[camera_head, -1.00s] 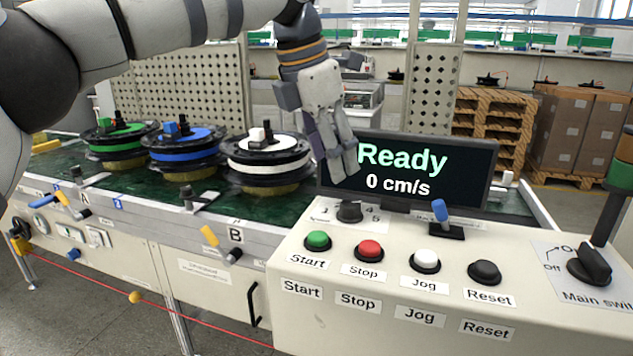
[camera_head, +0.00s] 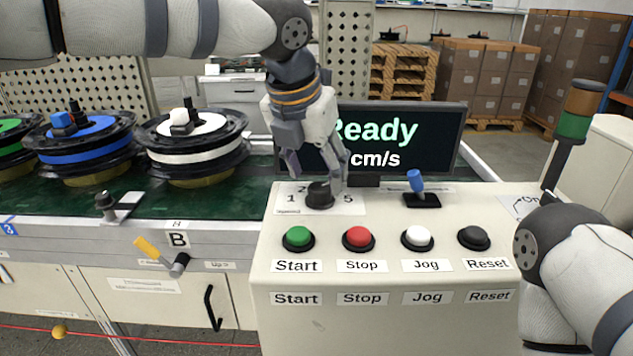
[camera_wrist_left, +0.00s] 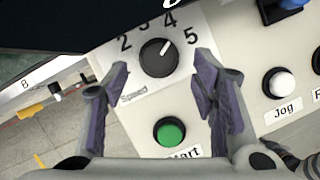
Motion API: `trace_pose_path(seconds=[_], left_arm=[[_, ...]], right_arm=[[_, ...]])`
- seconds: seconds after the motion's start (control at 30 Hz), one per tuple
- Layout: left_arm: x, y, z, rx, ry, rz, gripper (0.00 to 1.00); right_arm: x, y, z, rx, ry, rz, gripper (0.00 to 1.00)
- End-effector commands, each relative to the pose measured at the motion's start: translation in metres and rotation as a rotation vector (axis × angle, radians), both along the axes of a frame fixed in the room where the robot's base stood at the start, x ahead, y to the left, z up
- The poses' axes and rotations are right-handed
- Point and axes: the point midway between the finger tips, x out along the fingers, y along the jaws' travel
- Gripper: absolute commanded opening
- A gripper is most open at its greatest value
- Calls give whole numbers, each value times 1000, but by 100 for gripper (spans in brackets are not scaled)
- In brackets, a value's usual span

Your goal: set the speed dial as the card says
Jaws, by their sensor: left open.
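The black speed dial (camera_head: 320,195) sits on the console's top left corner, on a white scale plate. In the left wrist view the dial (camera_wrist_left: 155,60) has a white pointer line that appears to lie between 4 and 5. My left gripper (camera_head: 316,172) is just above and behind the dial, pointing down. In the left wrist view its open fingers (camera_wrist_left: 161,78) are on either side of the dial, with nothing between them gripped. Contact with the dial cannot be told. No card with a speed setting can be made out. My right gripper is out of view.
A screen (camera_head: 440,130) reading Ready and cm/s stands behind the dial, partly covered by my gripper. Green start (camera_head: 298,237), red stop (camera_head: 358,236), white jog (camera_head: 417,236) and black reset (camera_head: 474,236) buttons line the console. A blue-tipped lever (camera_head: 416,183) stands right of the dial.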

Motion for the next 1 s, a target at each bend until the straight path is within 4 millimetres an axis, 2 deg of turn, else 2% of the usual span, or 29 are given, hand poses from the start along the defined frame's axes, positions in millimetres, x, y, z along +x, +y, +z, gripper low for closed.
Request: trace_pose_path(seconds=[0.03, 0.1, 0.2, 0.5, 0.57, 0.7, 0.73, 0.87, 1.0], left_arm=[[4, -2, -12, 2, 5, 0, 53], [8, -4, -23, 2, 3, -1, 53], [12, -5, -31, 1, 0, 0, 53], [13, -6, -34, 1, -3, 0, 53], [13, -6, -34, 1, -3, 0, 41], [13, -6, -34, 0, -2, -1, 10], [13, -6, -34, 0, -2, -1, 4], [13, -6, -34, 0, -1, -11, 5], [14, -5, -36, -5, 4, -157, 4]], right_arm=[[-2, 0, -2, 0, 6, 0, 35], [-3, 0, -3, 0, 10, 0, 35], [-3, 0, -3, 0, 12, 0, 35], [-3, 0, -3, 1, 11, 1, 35], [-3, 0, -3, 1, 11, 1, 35], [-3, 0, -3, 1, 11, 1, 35], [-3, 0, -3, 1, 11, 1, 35], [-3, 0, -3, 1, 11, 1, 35], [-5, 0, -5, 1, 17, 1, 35]])
